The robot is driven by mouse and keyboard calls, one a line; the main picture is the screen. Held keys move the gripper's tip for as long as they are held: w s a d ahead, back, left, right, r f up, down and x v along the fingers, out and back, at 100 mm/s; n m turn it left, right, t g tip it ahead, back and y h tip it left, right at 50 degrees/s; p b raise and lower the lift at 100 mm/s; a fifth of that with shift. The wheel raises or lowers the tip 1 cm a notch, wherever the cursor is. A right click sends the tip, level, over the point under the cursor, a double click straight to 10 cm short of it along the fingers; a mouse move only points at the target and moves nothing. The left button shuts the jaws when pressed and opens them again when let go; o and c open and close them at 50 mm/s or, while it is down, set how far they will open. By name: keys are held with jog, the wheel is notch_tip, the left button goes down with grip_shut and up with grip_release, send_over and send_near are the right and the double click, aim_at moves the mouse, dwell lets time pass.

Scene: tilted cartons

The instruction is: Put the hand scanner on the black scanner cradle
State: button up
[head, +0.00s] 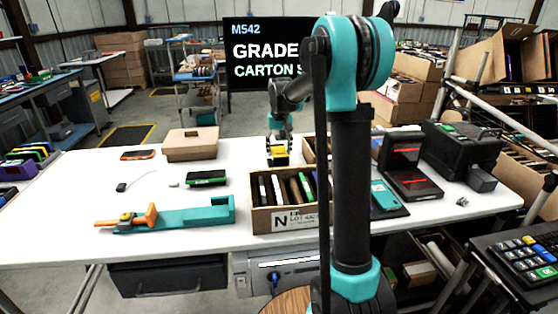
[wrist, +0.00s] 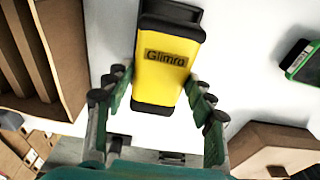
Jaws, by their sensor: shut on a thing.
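My gripper (head: 279,143) is at the back of the white table, behind the open carton. It is shut on a yellow block with black ends (head: 278,157). In the wrist view this yellow block (wrist: 164,60), labelled "Glimro", lies between the fingertips of my gripper (wrist: 156,80). I cannot tell whether it is the hand scanner, or whether it is clear of the table. A black stand with red lines (head: 410,186), at the right of the table, may be the scanner cradle. A teal flat device (head: 384,194) lies beside it on a dark mat.
A carton of upright cases (head: 285,218) stands at the front centre. A black machine (head: 462,150) stands back right.

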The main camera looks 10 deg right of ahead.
aim_at(280, 152)
jog(key=shift+f, duration=2.3)
jog(key=shift+f, duration=0.15)
jog(key=o, duration=1)
jog(key=r, duration=0.4)
jog(key=s+r, duration=0.1)
jog(key=r, duration=0.7)
jog(key=shift+s+r, duration=0.1)
jog(key=shift+s, duration=0.15)
